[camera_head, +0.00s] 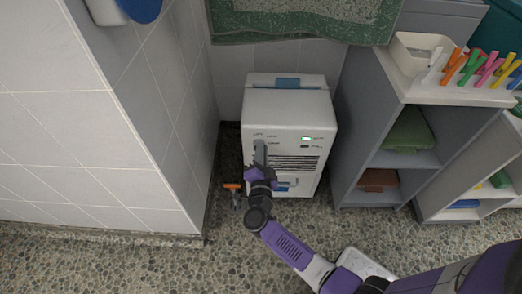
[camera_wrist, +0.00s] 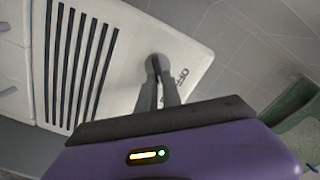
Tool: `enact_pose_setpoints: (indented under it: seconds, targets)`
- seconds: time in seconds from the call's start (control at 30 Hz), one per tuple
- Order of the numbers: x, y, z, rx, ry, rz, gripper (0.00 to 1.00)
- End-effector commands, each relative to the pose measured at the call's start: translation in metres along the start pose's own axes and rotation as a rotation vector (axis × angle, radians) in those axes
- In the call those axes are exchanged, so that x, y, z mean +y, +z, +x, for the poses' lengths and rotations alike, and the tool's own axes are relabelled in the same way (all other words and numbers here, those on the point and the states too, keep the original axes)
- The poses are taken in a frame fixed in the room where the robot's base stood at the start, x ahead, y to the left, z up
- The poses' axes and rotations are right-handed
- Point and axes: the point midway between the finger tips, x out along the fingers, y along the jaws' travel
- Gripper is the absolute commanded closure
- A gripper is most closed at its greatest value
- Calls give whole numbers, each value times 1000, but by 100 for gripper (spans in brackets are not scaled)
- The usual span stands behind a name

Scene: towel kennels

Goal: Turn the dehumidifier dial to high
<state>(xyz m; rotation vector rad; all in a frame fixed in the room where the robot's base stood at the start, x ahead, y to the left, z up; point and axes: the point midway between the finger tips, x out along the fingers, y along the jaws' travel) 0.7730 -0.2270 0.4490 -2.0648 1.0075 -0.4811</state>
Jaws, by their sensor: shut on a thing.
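The white dehumidifier (camera_head: 287,119) stands on the floor against the tiled wall, with a lit green display and a dark vent grille on its front. Its front panel also shows in the wrist view (camera_wrist: 112,28). My gripper (camera_head: 260,150) is at the upper left of that front. In the wrist view my gripper (camera_wrist: 160,72) has its grey fingers closed together at the panel, beside printed lettering that seems to include "OFF".
A grey shelf unit (camera_head: 350,150) stands close on the right, with folded towels inside and a bin (camera_head: 408,66) and coloured pegs on top. A tiled wall corner (camera_head: 165,130) is close on the left. A green towel (camera_head: 300,20) hangs above. An orange-tipped object (camera_head: 233,187) is near the floor left of my gripper.

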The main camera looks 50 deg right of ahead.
Motion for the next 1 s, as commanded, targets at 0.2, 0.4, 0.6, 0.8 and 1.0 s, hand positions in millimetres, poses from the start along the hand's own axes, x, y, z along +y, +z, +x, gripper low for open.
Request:
enact_pose_setpoints:
  seconds: [0.2, 0.4, 0.6, 0.8, 1.0]
  targets:
    - [5, 1, -1, 0, 1, 205, 100]
    - [8, 2, -1, -1, 1, 384, 100]
    - [10, 3, -1, -1, 1, 529, 100]
    - [11, 4, -1, -1, 2, 628, 100]
    - [12, 4, -2, -1, 2, 679, 100]
